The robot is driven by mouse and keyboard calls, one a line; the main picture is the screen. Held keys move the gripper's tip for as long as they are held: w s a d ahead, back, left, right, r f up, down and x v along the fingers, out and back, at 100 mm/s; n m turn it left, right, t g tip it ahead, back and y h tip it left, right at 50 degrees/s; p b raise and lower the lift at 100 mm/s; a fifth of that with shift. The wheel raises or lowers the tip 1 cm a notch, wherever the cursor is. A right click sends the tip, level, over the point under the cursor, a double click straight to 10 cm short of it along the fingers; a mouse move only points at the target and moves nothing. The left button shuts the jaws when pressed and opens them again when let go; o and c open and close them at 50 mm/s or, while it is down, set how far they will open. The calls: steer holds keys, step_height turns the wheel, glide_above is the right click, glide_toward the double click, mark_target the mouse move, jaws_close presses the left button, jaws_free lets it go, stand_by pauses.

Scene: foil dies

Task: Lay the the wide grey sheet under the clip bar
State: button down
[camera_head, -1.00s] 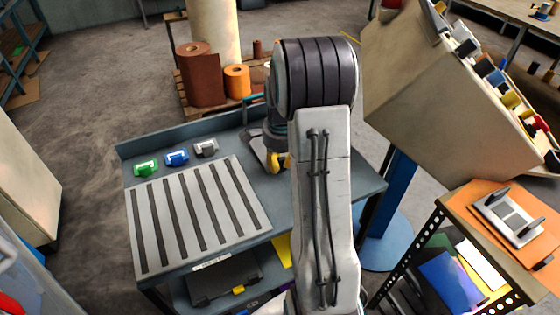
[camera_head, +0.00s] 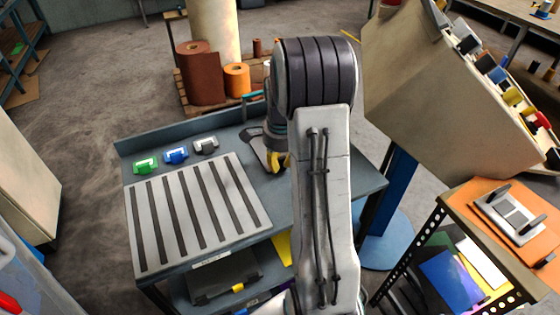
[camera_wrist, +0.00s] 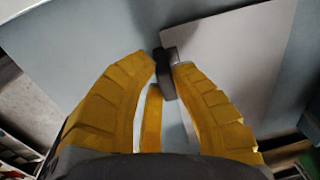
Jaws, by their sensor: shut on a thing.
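My gripper (camera_head: 277,162) hangs low over the right part of the blue-grey bench, partly behind my arm. In the wrist view its yellow fingers (camera_wrist: 167,67) are closed on a small dark block (camera_wrist: 168,84) at the edge of a flat grey sheet (camera_wrist: 235,65). The sheet spreads to the right of the fingers. I cannot tell whether the sheet touches the bench. A plate with black bars (camera_head: 515,215) lies on the orange stand at right; I cannot tell for sure which part is the clip bar.
A slotted grey panel (camera_head: 195,215) covers the bench's left part. Green (camera_head: 146,167), blue (camera_head: 176,156) and grey (camera_head: 205,146) clip-like pieces lie behind it. The orange-topped stand (camera_head: 470,205) holds coloured sheets below. A large tilted beige cabinet (camera_head: 415,90) rises behind it.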

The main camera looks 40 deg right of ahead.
steer(key=c, duration=1.1)
jaws_free()
steer(key=shift+c, duration=0.2)
steer(key=shift+r, duration=0.1)
step_height(320, 180, up, 12)
steer(key=s, duration=0.1)
steer(key=shift+a, duration=0.3)
